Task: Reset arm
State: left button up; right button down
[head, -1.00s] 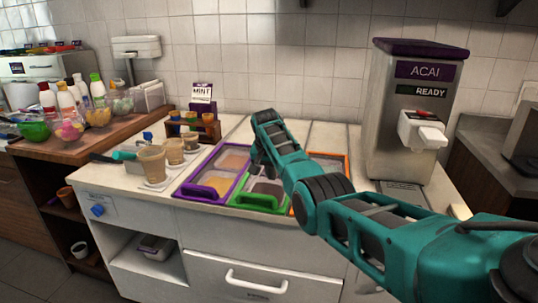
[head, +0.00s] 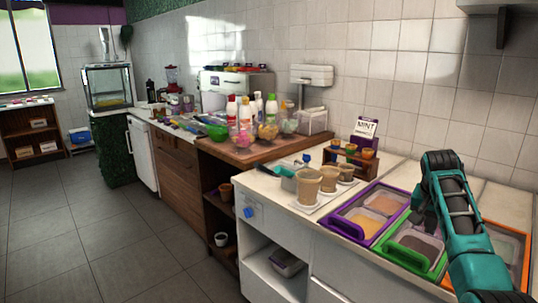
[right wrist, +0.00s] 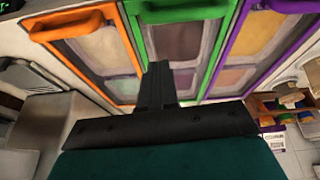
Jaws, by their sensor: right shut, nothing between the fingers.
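My teal right arm comes in from the lower right in the head view. Its dark gripper (head: 418,212) hangs above the topping trays and is partly hidden by the arm. In the right wrist view the two dark fingers (right wrist: 157,86) are together and empty, in front of the green-framed tray (right wrist: 208,82). That green tray (head: 440,270) also shows in the head view, between the purple-framed tray (head: 342,228) and the orange-framed tray (head: 526,262). My left gripper is in neither view.
Several beige cups (head: 308,186) stand on the counter left of the trays. A wooden counter (head: 228,150) with bottles and bowls lies further left. The tiled floor (head: 100,220) is clear.

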jog(key=s+a+f+n, duration=0.6)
jog(key=s+a+f, duration=0.5)
jog(key=s+f, duration=0.4)
jog(key=s+a+n+y, duration=0.1)
jog(key=s+a+n, duration=0.1)
jog(key=s+a, duration=0.35)
jog(key=s+a+r+n+t+y, duration=0.1)
jog(key=s+a+n+y, duration=0.15)
jog(key=s, duration=0.65)
jog(key=s+a+n+y, duration=0.1)
jog(key=s+a, duration=0.4)
jog(key=s, duration=0.3)
jog(key=w+a+f+t+y, duration=0.1)
jog(key=w+a+f+t, duration=0.1)
jog(key=w+f+t, duration=0.5)
jog(key=shift+w+a+f, duration=0.3)
jog(key=shift+w+f, duration=0.3)
jog(key=shift+f, duration=0.35)
jog(key=shift+n, duration=0.25)
